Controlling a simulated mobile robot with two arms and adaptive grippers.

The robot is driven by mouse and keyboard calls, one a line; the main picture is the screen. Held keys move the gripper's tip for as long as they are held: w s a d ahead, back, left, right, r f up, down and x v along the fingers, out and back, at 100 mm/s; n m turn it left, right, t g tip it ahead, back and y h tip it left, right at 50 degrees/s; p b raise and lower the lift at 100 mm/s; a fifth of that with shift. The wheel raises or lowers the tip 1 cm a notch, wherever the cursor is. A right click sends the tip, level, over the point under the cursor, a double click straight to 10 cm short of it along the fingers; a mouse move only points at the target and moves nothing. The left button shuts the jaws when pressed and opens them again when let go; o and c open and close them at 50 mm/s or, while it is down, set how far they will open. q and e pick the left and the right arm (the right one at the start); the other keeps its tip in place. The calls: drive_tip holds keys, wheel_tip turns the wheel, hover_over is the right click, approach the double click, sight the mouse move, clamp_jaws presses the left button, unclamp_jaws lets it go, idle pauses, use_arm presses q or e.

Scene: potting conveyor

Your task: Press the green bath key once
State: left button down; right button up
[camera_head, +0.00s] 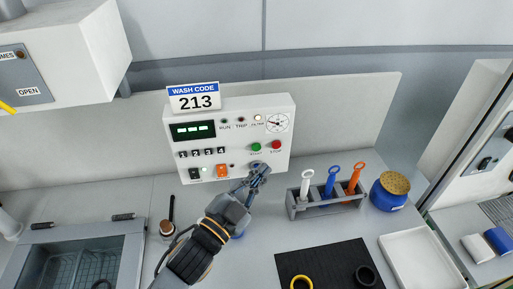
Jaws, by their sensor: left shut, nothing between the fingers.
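The white control box (281,112) stands against the back panel, under a sign (195,98) reading "WASH CODE 213". A round green key (256,147) is on its front at the lower right, with a red key (276,145) to its right. My left gripper (261,168) is shut and empty, its tips just below the green key in the picture. I cannot tell whether the tips touch the box; the green key is uncovered. The display (193,130) is lit green. My right gripper is not in view.
The box also has an orange switch (222,170), a black switch (195,173) and small number keys (203,152). To the right are a rack (293,209) with white, blue and orange tools and a blue jar (387,198). A sink (45,237) is at left.

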sight(256, 147)
use_arm(q)
drive_tip(key=w, duration=0.4)
drive_tip(key=shift+w+a, duration=0.15)
drive_tip(key=shift+a, duration=0.25)
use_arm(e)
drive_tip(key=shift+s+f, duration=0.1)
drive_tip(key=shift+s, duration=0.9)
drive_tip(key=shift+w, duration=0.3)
use_arm(q)
drive_tip(key=shift+w+a, duration=0.1)
drive_tip(key=shift+w, duration=0.3)
drive_tip(key=shift+w+a, duration=0.1)
drive_tip(key=shift+w, duration=0.25)
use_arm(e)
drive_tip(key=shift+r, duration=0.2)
use_arm(q)
drive_tip(key=shift+s+p, duration=0.15)
drive_tip(key=shift+p, duration=0.15)
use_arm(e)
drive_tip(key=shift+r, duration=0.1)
use_arm(q)
drive_tip(key=shift+s, duration=0.65)
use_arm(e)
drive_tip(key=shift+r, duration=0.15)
